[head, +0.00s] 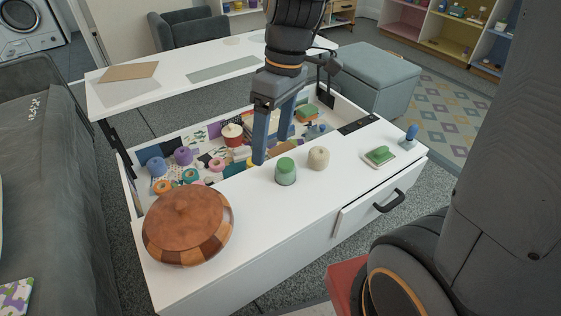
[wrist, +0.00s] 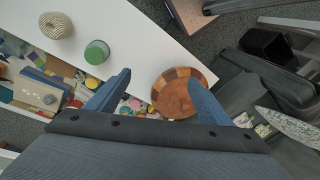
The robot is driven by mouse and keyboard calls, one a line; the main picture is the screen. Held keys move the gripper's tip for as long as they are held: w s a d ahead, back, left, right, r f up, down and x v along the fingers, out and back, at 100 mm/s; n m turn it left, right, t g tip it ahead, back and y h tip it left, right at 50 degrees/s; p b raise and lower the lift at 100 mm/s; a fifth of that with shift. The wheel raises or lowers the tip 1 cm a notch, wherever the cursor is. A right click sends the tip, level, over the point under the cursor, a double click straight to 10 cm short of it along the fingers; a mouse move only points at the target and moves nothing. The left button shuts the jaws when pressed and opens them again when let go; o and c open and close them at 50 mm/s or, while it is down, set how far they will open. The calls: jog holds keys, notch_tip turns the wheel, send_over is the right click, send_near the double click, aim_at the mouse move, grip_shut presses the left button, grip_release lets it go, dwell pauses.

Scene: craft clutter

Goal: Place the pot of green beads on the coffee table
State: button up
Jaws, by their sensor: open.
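A small pot with a green top and paler green sides (head: 285,171), which looks like the pot of green beads, stands upright on the white front top of the coffee table (head: 265,215). It also shows in the wrist view (wrist: 97,53). My gripper (head: 273,138) is open and empty, with its fingers pointing down over the open storage well, just behind and left of the pot. The fingers are apart from the pot. In the wrist view my gripper (wrist: 160,78) has nothing between its fingertips, and the pot is beyond the left finger.
A lidded wooden bowl (head: 188,226) stands left on the top, a beige ball (head: 319,157) just right of the pot. A green block on a dish (head: 379,156) and a blue-handled item (head: 411,136) are farther right. The open well (head: 150,205) holds craft clutter; a raised white panel (head: 175,68) is behind.

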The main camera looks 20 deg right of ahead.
jog(key=s+a+r+m+h, duration=0.1)
jog(key=s+r+m, duration=0.2)
jog(key=s+m, duration=0.3)
jog(key=s, duration=0.4)
jog(key=shift+s+r+t, duration=0.15)
jog(key=shift+s+t, duration=0.25)
jog(key=d+r+m+h+p, duration=0.1)
jog(key=d+r+m+p, duration=0.2)
jog(key=d+r+p, duration=0.6)
jog(key=r+p, duration=0.1)
jog(key=p, duration=0.9)
jog(key=shift+d+r, duration=0.25)
jog(key=shift+r, duration=0.15)
